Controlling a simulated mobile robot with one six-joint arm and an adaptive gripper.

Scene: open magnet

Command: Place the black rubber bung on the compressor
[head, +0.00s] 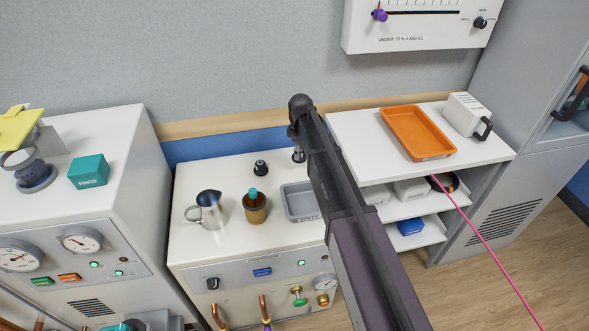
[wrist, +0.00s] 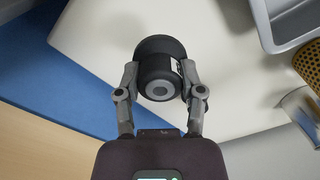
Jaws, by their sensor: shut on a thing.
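My gripper (wrist: 161,80) is shut on a black round thing, which I take for the black rubber bung (wrist: 158,50). It has a wide far part and a narrower near part with a grey disc. In the head view my arm hides most of the gripper. The low white cabinet with copper pipes, which I take for the compressor (head: 225,245), stands in the middle of the head view. Its white top also shows below the held bung in the wrist view (wrist: 225,60). I cannot tell the height of the bung above it.
On that top are a metal jug (head: 210,210), a brass cup (head: 255,209), a grey tray (head: 298,203) and a small black item (head: 260,168). A taller gauge cabinet (head: 100,210) stands left. A white shelf unit (head: 350,128) with an orange tray (head: 415,132) stands right.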

